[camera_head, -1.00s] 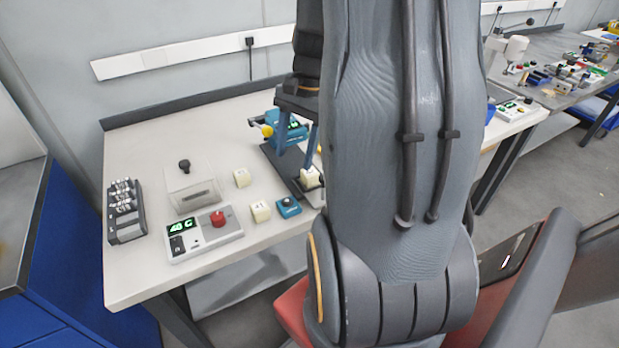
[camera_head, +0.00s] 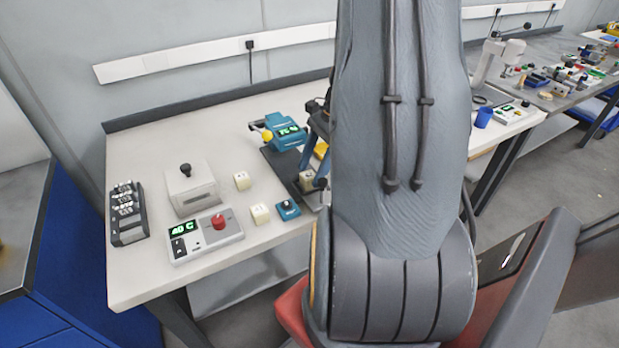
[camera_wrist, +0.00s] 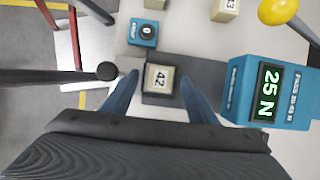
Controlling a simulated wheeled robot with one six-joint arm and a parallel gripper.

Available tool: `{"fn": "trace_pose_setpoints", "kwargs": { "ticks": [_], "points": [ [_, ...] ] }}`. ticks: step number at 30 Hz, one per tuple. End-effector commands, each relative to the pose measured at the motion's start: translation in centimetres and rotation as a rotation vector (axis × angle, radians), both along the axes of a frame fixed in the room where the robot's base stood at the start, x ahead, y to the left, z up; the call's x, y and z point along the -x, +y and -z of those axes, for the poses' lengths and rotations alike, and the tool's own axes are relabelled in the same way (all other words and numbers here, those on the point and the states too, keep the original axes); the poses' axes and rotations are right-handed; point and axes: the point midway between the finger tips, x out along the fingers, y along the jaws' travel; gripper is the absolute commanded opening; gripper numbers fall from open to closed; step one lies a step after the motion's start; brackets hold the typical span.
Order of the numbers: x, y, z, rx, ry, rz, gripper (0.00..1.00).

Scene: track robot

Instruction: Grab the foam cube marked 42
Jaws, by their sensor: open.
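The cream foam cube marked 42 (camera_wrist: 159,79) sits on a dark plate (camera_wrist: 205,78) in the wrist view. In the head view the cube (camera_head: 306,182) shows small and shaded, partly behind my arm. My gripper (camera_wrist: 160,76) is open, with one blue finger on each side of the cube. A gap shows beside the cube at each finger; I cannot tell the height of the tips. In the head view my gripper (camera_head: 316,172) is mostly hidden by my arm.
A teal force gauge (camera_wrist: 270,92) reading 25 N stands close right of the fingers in the wrist view. A blue knob box (camera_wrist: 143,32) and another cube (camera_wrist: 225,9) lie beyond. A control box (camera_head: 205,236) stands on the white bench (camera_head: 135,285).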

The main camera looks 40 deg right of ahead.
Motion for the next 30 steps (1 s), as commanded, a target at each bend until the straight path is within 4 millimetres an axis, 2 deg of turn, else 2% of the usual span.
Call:
{"fn": "trace_pose_setpoints", "kwargs": {
  "ticks": [3, 10, 11, 18, 30],
  "points": [
    [-0.05, 0.33, 0.74, 0.001, 0.001, 0.0, 0.53],
    [-0.08, 0.33, 0.87, 0.002, 0.0, -0.001, 0.53],
    [-0.08, 0.33, 0.87, 0.002, 0.0, -0.001, 0.5],
    [-0.08, 0.32, 0.85, 0.002, 0.0, -0.001, 0.1],
    [-0.11, 0.29, 0.63, 0.002, -0.001, -0.001, 0.1]
  ]
}}
